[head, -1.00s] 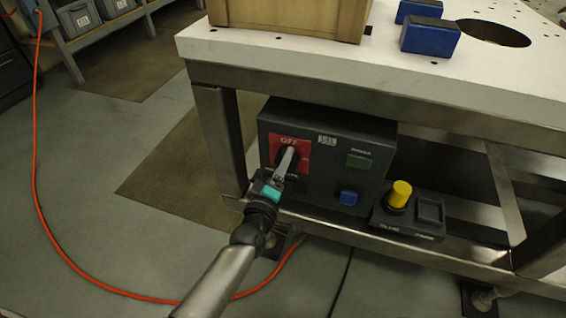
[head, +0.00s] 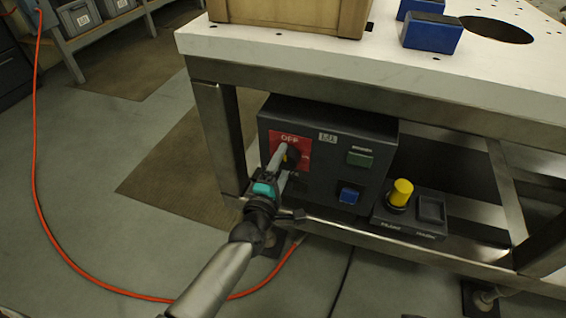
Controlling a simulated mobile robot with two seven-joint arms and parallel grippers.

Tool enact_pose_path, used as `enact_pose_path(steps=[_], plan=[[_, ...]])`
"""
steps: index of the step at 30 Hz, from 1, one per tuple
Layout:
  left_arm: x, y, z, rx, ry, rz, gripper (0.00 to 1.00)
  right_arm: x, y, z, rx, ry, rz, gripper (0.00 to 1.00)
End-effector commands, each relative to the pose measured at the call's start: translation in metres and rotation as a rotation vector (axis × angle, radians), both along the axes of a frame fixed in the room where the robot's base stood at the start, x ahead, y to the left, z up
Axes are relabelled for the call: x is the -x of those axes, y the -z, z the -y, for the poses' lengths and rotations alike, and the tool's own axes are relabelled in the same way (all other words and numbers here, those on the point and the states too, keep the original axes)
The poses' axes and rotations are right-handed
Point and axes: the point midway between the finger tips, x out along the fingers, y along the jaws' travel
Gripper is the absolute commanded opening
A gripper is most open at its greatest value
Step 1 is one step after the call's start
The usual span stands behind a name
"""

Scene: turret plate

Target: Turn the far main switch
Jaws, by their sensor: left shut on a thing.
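The main switch (head: 294,158) is a dark knob on a red plate marked OFF (head: 300,143), on the left of the front of a dark grey control box (head: 330,132) under the table. A small yellow mark shows at the knob. My left gripper (head: 282,163) reaches in from below left and is shut on the knob, with its wrist rolled. The gripper covers part of the knob and the lower left of the plate. My right gripper is not in view.
The box also bears a green button (head: 360,159) and a blue button (head: 348,196). A yellow knob (head: 401,191) stands on a smaller unit at right. The white tabletop (head: 300,47) overhangs the box. An orange cable (head: 40,190) lies on the floor.

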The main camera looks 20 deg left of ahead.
Motion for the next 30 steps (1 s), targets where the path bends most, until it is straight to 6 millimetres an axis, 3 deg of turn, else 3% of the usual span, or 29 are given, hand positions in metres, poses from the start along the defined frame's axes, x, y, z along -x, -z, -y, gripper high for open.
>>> enact_pose_path(steps=[10,11,18,26,30], plan=[[0.000,0.001,0.000,0.010,0.000,-0.002,0.16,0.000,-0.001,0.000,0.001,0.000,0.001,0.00],[0.000,0.001,0.000,0.010,0.000,-0.002,0.74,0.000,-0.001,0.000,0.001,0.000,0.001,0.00],[0.000,0.000,0.000,0.008,0.000,-0.001,1.00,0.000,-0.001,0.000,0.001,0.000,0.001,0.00],[0.001,0.000,0.000,0.006,0.000,-0.001,1.00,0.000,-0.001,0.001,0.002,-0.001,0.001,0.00],[0.011,0.000,0.000,0.005,0.001,-0.003,1.00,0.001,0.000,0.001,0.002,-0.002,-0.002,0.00]])
